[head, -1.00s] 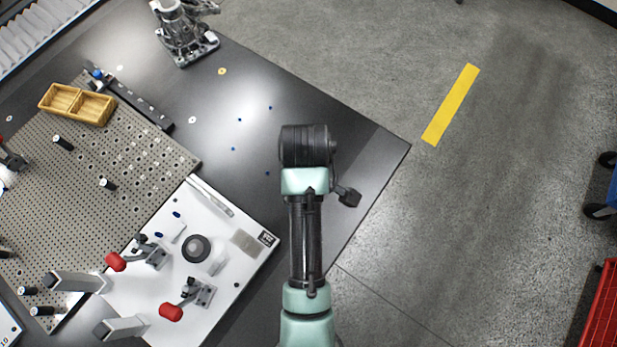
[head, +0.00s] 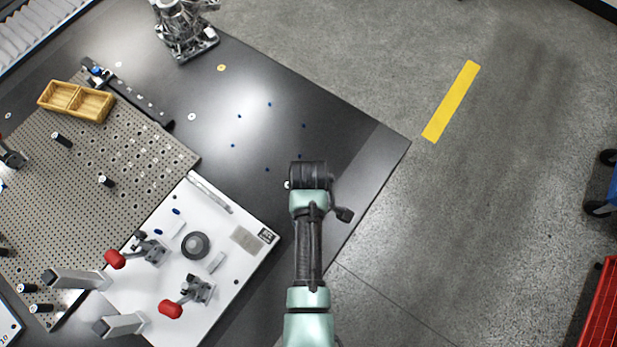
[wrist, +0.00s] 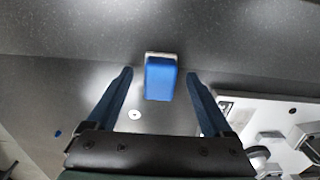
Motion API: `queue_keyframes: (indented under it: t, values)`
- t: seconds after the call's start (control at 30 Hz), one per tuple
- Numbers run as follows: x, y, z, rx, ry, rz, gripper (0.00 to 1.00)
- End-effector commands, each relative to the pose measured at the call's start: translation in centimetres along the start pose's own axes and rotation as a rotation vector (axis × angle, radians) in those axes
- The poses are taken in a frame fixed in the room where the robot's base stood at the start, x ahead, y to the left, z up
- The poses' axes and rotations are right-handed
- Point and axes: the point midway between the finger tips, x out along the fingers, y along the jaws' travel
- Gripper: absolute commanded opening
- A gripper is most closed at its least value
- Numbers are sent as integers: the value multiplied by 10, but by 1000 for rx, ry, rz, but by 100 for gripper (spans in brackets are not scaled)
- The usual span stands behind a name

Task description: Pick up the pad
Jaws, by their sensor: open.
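The pad (wrist: 160,80) is a small blue block with a pale grey edge on its far side. In the wrist view it lies on the dark table top, in line with the gap between my fingers. My gripper (wrist: 159,75) is open, with one dark blue finger at each side of the pad and a visible gap on both sides. Nothing is between the fingers' grip. I cannot tell how high the fingertips are above the table. In the head view my arm's end hides the pad and the fingers.
A white fixture plate (head: 258,262) with red-handled clamps lies left of my arm; its corner shows in the wrist view (wrist: 295,105). A perforated plate (head: 130,150) and a wooden two-part tray (head: 77,101) are further left. A small white disc (wrist: 134,115) lies near the pad.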

Motion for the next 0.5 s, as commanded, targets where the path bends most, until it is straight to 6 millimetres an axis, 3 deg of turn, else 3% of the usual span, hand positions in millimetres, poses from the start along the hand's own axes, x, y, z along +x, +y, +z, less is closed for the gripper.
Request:
queue_keyframes:
  t: [0.3, 0.5]
  values:
    - [7, 0, 0, 0, 1, 1, 85]
    - [6, 0, 0, 0, 1, 1, 49]
